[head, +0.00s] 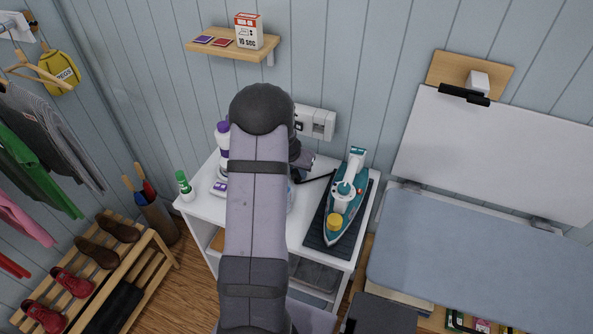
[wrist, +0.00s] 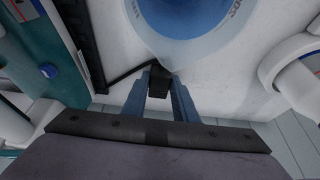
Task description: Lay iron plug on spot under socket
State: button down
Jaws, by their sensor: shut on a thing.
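My gripper shows in the wrist view (wrist: 160,88) with its two blue-grey fingers shut on the black iron plug (wrist: 158,76). A thin black cord runs from the plug toward the left. The plug is over or on the white top; contact is unclear. In the head view, my arm hides the plug and most of my gripper. The teal and white iron (head: 345,200) stands on a dark mat (head: 318,238) at the right of the white cabinet top. Its cord (head: 316,179) leads left toward my gripper. The white socket (head: 318,123) is on the wall behind. The spot under it is hidden.
In the wrist view, a blue-based clear container (wrist: 188,18) is close beyond the plug, and a white object (wrist: 292,75) is at right. A purple-capped bottle (head: 222,135) and green-capped bottle (head: 184,186) stand left of my arm. An ironing board (head: 470,255) is at right.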

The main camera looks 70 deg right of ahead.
jog(key=shift+f, duration=0.15)
jog(key=c, duration=1.4)
grip_release()
jog(key=shift+c, duration=0.2)
jog(key=shift+r, duration=0.35)
jog(key=b+v, duration=0.3)
jog(key=v, duration=0.9)
jog(key=shift+a+f, duration=0.1)
jog(key=shift+f, duration=0.05)
